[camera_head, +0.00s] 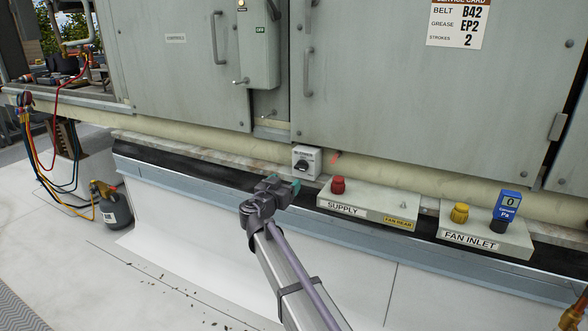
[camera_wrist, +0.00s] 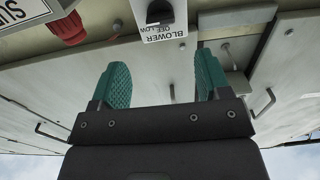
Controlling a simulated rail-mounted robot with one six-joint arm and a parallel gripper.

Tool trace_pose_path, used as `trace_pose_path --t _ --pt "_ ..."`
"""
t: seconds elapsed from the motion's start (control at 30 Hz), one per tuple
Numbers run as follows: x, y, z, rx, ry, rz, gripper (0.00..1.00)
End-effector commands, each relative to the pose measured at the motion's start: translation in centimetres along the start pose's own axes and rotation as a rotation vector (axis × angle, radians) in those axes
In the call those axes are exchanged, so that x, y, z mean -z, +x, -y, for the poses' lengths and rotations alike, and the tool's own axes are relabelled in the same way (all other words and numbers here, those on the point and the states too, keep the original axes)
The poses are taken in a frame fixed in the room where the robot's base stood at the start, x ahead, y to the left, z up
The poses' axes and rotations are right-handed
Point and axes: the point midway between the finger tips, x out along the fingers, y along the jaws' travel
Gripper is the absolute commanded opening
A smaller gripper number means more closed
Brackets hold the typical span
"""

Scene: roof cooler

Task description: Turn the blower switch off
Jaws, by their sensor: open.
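The blower switch (camera_head: 307,162) is a small pale box with a black rotary knob, mounted low on the unit above the ledge. In the wrist view the switch (camera_wrist: 161,20) appears upside down at the top edge, with the words BLOWER, OFF and LOW readable; its knob is partly cut off, so its setting is unclear. My gripper (camera_head: 284,188) is just below and left of the switch in the head view, apart from it. In the wrist view my gripper's green-padded fingers (camera_wrist: 164,82) are spread with nothing between them.
A SUPPLY plate (camera_head: 350,212) with a red cap (camera_head: 338,185) lies right of the switch. A FAN INLET plate (camera_head: 480,240) with a yellow cap and blue gauge (camera_head: 507,205) is further right. A grey disconnect box (camera_head: 258,45) and door handles stand out above.

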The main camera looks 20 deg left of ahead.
Motion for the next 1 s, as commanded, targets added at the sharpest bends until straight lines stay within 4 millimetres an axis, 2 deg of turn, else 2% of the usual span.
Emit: trace_pose_path --t 0.17,0.4,0.53,0.67,0.87,1.0 --pt "0.0 2.0 0.1 -0.003 -0.002 0.001 0.7" --pt "-0.1 7.7 0.1 -0.003 -0.003 0.001 0.7" --pt "-0.1 9.9 0.0 -0.003 -0.003 0.002 0.7" --pt "-0.1 10.8 0.0 -0.002 -0.003 0.002 0.7" --pt "-0.1 10.8 -0.1 -0.002 -0.003 0.002 0.7" --pt "-0.1 10.8 -0.1 -0.002 -0.003 0.002 0.59"
